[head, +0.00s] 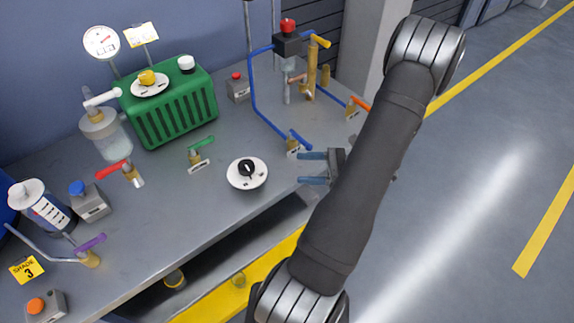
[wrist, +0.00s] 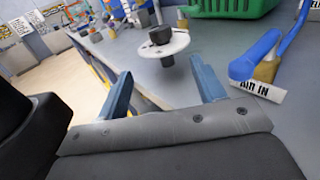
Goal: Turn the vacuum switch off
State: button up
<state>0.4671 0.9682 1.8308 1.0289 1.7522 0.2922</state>
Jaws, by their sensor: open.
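No label reading "vacuum" is legible, so I cannot tell for sure which control is the vacuum switch. A black knob (head: 246,168) sits on a round white dial plate (head: 233,179) on the bench, right of the middle. The knob also shows ahead in the wrist view (wrist: 160,35), on its white plate (wrist: 178,45). A yellow knob (head: 147,77) sits on another white dial on the green ribbed box (head: 172,112). My gripper (head: 302,168) is open and empty, right of the black knob and apart from it. Its blue fingers show in the wrist view (wrist: 160,72).
A blue-handled valve (head: 299,139) stands close behind my gripper; its label reads "AIR IN" (wrist: 258,89). A green-handled valve (head: 202,143) is left of the black knob. The bench front edge lies near. Bare bench (head: 190,215) lies front left.

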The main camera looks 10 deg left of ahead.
aim_at(246, 165)
jog(key=a, duration=0.5)
jog(key=s+a, duration=0.1)
jog(key=a, duration=1)
jog(key=shift+s+a, duration=0.35)
